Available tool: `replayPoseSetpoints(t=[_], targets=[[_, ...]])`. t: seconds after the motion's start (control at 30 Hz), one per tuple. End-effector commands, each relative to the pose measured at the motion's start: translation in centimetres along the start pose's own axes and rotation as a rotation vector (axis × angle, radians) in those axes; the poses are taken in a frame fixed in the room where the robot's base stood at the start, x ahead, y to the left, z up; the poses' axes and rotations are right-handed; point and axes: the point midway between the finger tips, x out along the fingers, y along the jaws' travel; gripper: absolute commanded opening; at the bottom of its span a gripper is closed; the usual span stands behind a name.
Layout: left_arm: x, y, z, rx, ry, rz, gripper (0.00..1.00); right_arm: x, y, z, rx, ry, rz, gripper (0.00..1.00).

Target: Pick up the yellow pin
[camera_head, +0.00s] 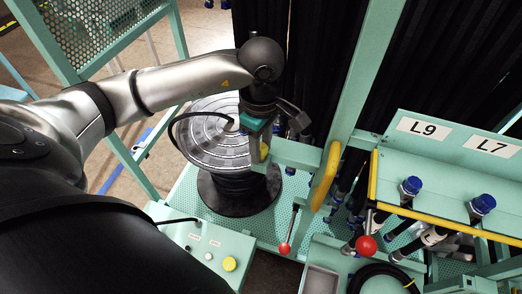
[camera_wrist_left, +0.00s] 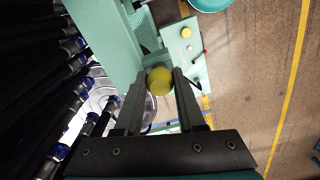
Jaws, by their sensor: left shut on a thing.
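The yellow pin (camera_wrist_left: 159,82) shows as a round yellow head between the two fingers of my left gripper (camera_wrist_left: 159,92) in the left wrist view. The fingers are shut on it, one on each side. In the head view my left gripper (camera_head: 264,142) points down beside a green frame beam, and only a small yellow bit of the pin (camera_head: 264,151) shows at its tip. The rest of the pin is hidden, so I cannot tell whether it is still seated in the frame. My right gripper is not in view.
A hose reel (camera_head: 215,135) stands just behind and left of the gripper. A yellow handle (camera_head: 326,176) and red-knobbed levers (camera_head: 285,248) are to the right. A panel labelled L9 and L7 (camera_head: 455,150) carries blue-capped fittings. A control box (camera_head: 205,246) is in front.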

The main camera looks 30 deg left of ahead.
Motion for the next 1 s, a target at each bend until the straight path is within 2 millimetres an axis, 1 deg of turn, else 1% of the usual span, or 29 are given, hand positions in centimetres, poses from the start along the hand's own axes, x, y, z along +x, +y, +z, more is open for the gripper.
replayPoseSetpoints(t=[0.03,0.2,0.23,0.6,0.73,0.87,1.0], targets=[[0.0,0.0,0.0,0.000,0.000,0.000,0.21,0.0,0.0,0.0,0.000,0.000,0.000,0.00],[0.0,0.0,0.0,0.000,0.000,0.000,0.02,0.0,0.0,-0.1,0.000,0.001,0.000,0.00],[0.0,0.0,0.0,0.000,0.000,0.000,0.00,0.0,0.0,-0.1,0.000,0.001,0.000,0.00],[-0.1,0.0,0.0,0.000,0.000,0.001,0.00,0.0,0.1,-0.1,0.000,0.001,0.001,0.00],[-0.6,0.1,0.0,0.000,0.000,0.002,0.00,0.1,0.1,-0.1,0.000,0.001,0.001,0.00],[-1.8,0.1,0.0,-0.001,0.000,0.004,0.00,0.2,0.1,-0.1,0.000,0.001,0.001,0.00],[-4.0,0.2,0.0,0.000,0.000,0.007,0.00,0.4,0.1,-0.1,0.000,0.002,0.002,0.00]])
